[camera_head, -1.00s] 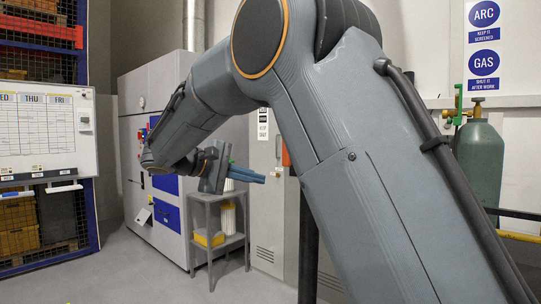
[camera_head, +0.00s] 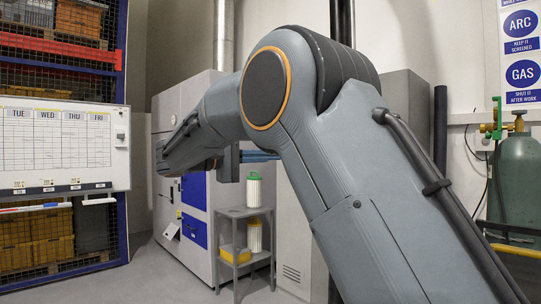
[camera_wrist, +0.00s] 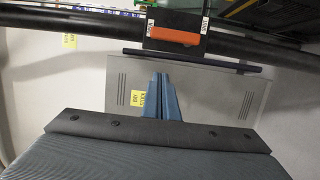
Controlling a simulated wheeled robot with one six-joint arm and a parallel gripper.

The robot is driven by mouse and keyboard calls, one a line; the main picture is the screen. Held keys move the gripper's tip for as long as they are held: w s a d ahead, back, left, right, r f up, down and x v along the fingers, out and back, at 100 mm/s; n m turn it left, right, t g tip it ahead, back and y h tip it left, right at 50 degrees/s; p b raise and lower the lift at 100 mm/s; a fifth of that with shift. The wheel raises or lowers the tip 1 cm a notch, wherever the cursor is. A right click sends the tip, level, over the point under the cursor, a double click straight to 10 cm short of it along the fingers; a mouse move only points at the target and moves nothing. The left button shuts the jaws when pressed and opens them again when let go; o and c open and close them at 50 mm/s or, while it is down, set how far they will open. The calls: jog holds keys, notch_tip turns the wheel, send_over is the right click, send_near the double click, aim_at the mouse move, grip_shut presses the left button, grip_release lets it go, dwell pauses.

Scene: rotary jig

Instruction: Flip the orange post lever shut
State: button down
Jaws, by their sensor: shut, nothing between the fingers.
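An orange lever (camera_wrist: 173,36) lies along a black block clamped on a dark round post (camera_wrist: 100,26); the post runs across the top of the wrist view. From these frames I cannot tell whether the lever is open or shut. My gripper (camera_wrist: 160,77) has its two blue fingers together with nothing between them. They point toward the block and appear below it in the picture, apart from it. In the head view my gripper (camera_head: 262,156) shows partly behind my arm, pointing right. The lever is hidden there.
A grey shelf stand (camera_head: 245,212) with white-and-green canisters and a yellow box stands beside a grey cabinet (camera_head: 212,150). A whiteboard (camera_head: 60,145) and blue rack are at left. A green gas cylinder (camera_head: 514,180) stands at right. Some floor shows clear at lower left.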

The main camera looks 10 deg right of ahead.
jog(key=d+p, duration=0.2)
jog(key=d, duration=0.6)
jog(key=shift+s+d+p, duration=0.35)
jog(key=shift+p, duration=0.05)
jog(key=shift+d, duration=0.1)
